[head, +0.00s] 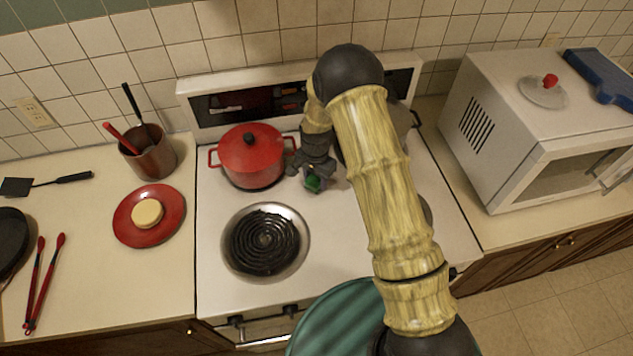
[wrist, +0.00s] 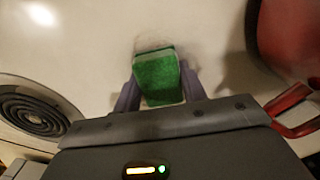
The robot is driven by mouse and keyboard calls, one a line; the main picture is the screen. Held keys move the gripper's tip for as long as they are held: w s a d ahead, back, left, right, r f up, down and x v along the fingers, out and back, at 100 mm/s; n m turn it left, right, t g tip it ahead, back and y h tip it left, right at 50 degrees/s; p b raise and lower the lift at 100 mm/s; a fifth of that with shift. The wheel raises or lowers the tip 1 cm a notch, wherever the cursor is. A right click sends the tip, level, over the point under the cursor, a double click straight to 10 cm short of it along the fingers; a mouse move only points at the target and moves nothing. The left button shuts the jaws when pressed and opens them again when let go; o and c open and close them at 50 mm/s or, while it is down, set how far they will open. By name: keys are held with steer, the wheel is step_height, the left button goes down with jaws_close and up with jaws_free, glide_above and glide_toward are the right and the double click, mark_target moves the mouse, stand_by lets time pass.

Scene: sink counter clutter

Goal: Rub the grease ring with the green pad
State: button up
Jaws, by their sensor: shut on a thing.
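The green pad (wrist: 158,78) is between the two fingers of my gripper (wrist: 160,92) in the wrist view, with a finger on each side. In the head view the pad (head: 313,184) shows as a small green patch below my gripper (head: 311,174), over the white stovetop right of the front left burner. A faint greyish smear (wrist: 152,44) shows on the white surface just beyond the pad's far edge; it may be part of the grease ring. The rest of it is hidden under the pad. The pad looks on or very close to the surface.
A red lidded pot (head: 252,158) stands close to the left of my gripper; its handle (wrist: 290,106) shows in the wrist view. The coil burner (head: 265,240) lies in front. My arm hides much of the stove's right side, including a grey pot (head: 402,117).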

steer(key=shift+w+a, duration=0.25)
steer(key=shift+w, duration=0.9)
steer(key=shift+w+a+f+b, duration=0.1)
steer(key=shift+w+b, duration=0.15)
steer(key=shift+w, duration=0.3)
steer(key=shift+w+a+r+b, duration=0.15)
steer(key=shift+w+b, duration=0.1)
steer(key=shift+w, duration=0.3)
steer(key=shift+w+a+f+b, duration=0.15)
steer(key=shift+w+b, duration=0.1)
steer(key=shift+w, duration=0.3)
